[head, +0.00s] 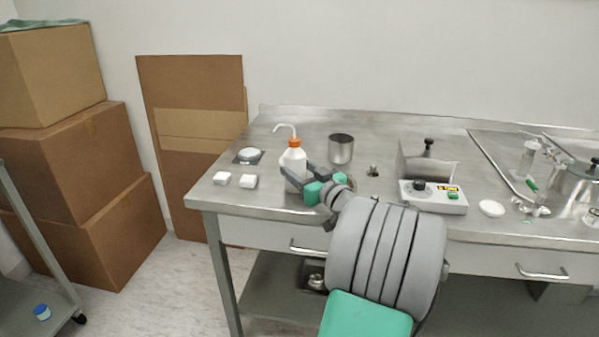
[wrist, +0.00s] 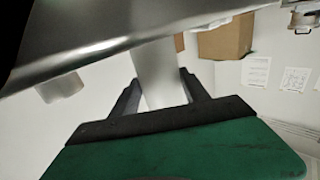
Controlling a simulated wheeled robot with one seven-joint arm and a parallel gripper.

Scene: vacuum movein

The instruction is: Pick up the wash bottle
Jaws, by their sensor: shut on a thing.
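The wash bottle (head: 293,160) is white with an orange cap and a bent spout. It stands upright at the left part of the steel bench in the head view. My gripper (head: 297,178) reaches it from the right, with its dark fingers shut around the lower body. In the wrist view the pale bottle body (wrist: 160,75) sits between the two dark fingers of my gripper (wrist: 162,92). The bottle's base is partly hidden by the fingers, so I cannot tell whether it touches the bench.
A metal beaker (head: 341,148) stands close behind on the right. A grey device (head: 432,196) with knobs is further right. Cardboard boxes (head: 65,160) are stacked at the left.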

